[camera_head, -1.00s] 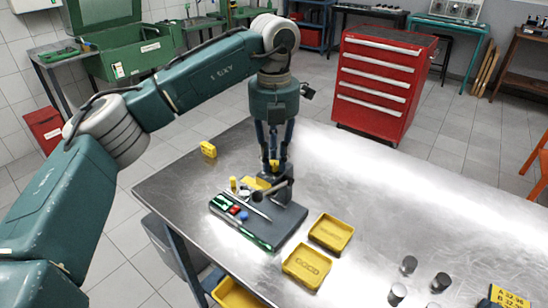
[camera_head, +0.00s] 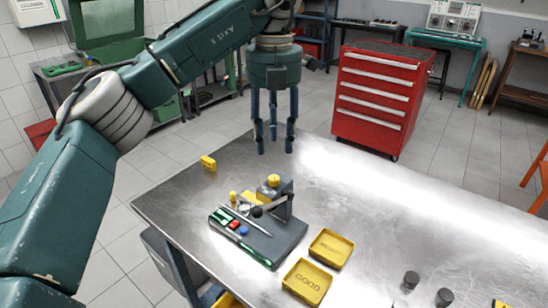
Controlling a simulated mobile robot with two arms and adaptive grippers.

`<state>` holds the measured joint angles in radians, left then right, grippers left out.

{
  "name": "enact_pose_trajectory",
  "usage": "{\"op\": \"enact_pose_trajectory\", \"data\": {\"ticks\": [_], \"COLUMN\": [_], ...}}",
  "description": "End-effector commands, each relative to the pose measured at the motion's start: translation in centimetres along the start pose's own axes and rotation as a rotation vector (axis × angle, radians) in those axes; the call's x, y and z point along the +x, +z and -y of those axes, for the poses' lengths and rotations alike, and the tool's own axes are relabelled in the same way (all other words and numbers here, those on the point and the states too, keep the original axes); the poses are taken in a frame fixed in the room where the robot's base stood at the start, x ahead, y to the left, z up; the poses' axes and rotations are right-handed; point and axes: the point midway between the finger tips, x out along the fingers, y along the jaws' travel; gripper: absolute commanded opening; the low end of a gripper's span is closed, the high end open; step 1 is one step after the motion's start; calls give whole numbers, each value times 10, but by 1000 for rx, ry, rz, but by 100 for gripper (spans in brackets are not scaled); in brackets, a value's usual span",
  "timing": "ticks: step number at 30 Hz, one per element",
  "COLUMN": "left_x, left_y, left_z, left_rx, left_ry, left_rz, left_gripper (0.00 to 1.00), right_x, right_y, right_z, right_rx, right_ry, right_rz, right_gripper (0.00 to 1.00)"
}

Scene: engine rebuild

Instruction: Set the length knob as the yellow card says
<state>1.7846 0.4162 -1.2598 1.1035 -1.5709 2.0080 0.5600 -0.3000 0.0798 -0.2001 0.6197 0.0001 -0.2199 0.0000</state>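A dark fixture (camera_head: 280,203) stands on a dark grey base plate (camera_head: 285,240) on the metal table. A yellow knob (camera_head: 273,181) sits on top of the fixture. I cannot read any setting on it. My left gripper (camera_head: 274,146) hangs above the knob, pointing down, with its fingers spread and nothing between them. It is clear of the knob. Only a sliver of a yellow card (camera_head: 498,304) shows at the bottom right edge, and its text is out of view. My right gripper is not in view.
Green-handled tools, a red and a blue piece lie on the base plate. Two yellow trays (camera_head: 331,248) (camera_head: 307,282) lie right of it, the nearer marked GOOD. Dark cylinders (camera_head: 411,280) stand at the lower right. A small yellow block (camera_head: 208,162) lies at the back left.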

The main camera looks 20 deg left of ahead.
Motion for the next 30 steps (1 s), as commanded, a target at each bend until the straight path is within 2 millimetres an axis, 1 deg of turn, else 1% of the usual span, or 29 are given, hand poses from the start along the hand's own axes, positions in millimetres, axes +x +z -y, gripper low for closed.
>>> {"op": "enact_pose_trajectory", "data": {"ticks": [1,3,7,22,25,30], "left_x": [-9,-17,-25,-29,-43,-74], "left_y": [0,0,0,0,0,0], "left_z": [0,0,0,0,0,0], "left_rx": [-2,-2,-1,-1,-1,-1], "left_ry": [2,2,1,0,0,0], "left_rz": [3,2,1,0,0,0], "left_gripper": [40,40,40,40,40,40], "right_x": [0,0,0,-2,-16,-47], "right_y": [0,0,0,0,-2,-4], "right_z": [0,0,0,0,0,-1], "right_rx": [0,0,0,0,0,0], "right_ry": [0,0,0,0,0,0], "right_rz": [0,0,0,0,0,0], "right_gripper": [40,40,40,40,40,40]}}
